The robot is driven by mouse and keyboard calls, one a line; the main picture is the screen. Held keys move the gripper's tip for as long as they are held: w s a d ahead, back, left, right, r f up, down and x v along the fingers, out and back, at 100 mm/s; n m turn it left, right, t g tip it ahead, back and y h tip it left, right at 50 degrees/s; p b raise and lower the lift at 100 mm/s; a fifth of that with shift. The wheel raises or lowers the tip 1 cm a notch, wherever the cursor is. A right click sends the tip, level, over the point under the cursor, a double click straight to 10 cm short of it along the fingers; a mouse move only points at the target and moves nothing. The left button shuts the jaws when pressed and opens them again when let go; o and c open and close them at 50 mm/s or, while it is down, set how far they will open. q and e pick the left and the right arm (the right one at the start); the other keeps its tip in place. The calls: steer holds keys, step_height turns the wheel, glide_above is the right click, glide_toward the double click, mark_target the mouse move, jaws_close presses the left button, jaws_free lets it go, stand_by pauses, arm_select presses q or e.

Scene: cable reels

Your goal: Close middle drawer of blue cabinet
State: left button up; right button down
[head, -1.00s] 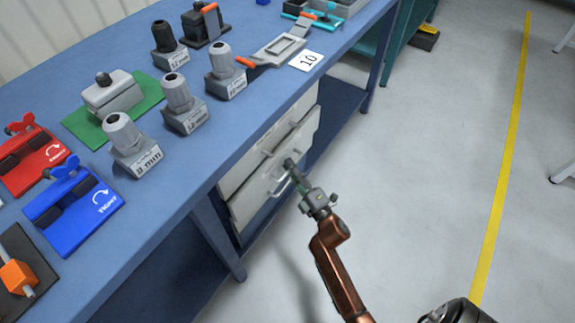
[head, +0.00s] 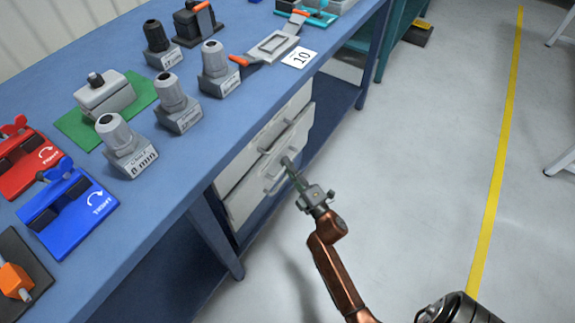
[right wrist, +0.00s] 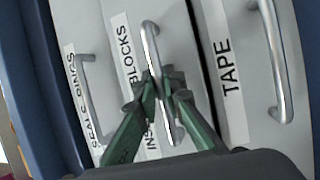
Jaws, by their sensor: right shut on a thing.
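The blue cabinet (head: 145,190) is a blue workbench with a stack of white-grey drawers under its top. In the right wrist view the middle drawer (right wrist: 184,45) has a label partly reading "BLOCKS" and a grey bar handle (right wrist: 151,42). My right gripper (right wrist: 164,88) is shut on that handle, its green fingers on either side. In the head view the right gripper (head: 289,167) reaches the drawer fronts (head: 246,198) from the right. A drawer front seems to stand slightly out, but how far is unclear. My left gripper is not in view.
The "TAPE" drawer (right wrist: 232,85) and the "SEAL RINGS" drawer (right wrist: 75,25) flank the middle one in the wrist view. The bench top holds several grey fittings (head: 172,92) and a blue fixture (head: 85,200). The floor (head: 410,170) right of the drawers is clear.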

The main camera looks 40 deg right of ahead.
steer(key=shift+w+a+r, duration=0.1)
steer(key=shift+w+a, duration=0.15)
steer(key=shift+w, duration=0.35)
steer(key=shift+w+a, duration=0.25)
steer(key=shift+w, duration=0.35)
steer(key=c, duration=2.3)
jaws_free()
steer(key=shift+w+a, duration=0.1)
steer(key=shift+s, duration=0.2)
steer(key=s, duration=0.2)
steer(key=s+f, duration=0.1)
steer(key=s, duration=0.4)
steer(key=shift+a+f, duration=0.3)
steer(key=shift+f, duration=0.05)
steer(key=shift+d, duration=0.1)
